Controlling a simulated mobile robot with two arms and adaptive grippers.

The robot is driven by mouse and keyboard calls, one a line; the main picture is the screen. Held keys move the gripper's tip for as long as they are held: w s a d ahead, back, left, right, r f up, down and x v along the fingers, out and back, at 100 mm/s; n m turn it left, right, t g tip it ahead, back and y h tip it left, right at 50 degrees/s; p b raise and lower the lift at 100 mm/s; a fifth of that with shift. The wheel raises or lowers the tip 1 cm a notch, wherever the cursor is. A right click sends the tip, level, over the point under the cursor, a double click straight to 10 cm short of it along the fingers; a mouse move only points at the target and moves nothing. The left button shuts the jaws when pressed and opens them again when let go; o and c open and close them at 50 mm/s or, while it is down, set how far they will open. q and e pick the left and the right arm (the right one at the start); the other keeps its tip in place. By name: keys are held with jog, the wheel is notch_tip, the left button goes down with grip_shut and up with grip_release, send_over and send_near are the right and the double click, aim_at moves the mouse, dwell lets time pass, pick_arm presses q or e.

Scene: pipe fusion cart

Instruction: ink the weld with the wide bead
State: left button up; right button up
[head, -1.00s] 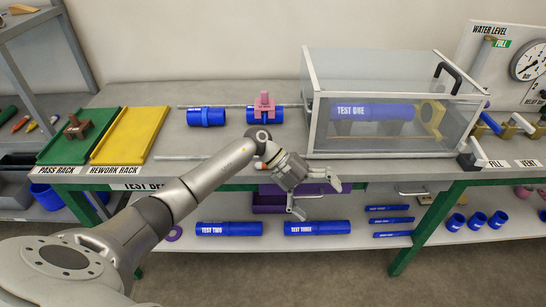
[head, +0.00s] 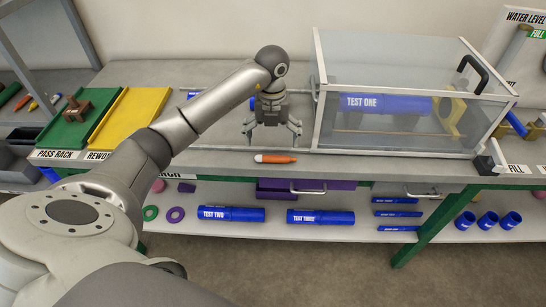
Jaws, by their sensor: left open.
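My left gripper (head: 271,138) is open, fingers spread and pointing down over the bench, with nothing seen between them. An orange marker-like stick (head: 275,158) with a pale end lies near the bench's front edge, just in front of the gripper. A short blue pipe (head: 192,96) is mostly hidden behind my left arm. Another blue pipe piece (head: 253,103) peeks out behind the gripper and is mostly covered. The weld beads on them are hidden, so I cannot tell which is wide. My right gripper is not in view.
A clear tank (head: 400,55) holding the blue TEST ONE pipe (head: 385,104) stands right of the gripper. The green pass rack (head: 62,133) and yellow rework rack (head: 132,118) are at left. Blue pipes lie on the lower shelf (head: 270,238).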

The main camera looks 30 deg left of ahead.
aim_at(272, 154)
pick_arm(q)
notch_tip(272, 154, down, 4)
jog(key=shift+s+f+p, duration=0.1)
jog(key=shift+f+p, duration=0.1)
jog(key=shift+p, duration=0.6)
jog(key=shift+f, duration=0.2)
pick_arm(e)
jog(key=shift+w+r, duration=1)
pick_arm(q)
jog(key=c, duration=0.6)
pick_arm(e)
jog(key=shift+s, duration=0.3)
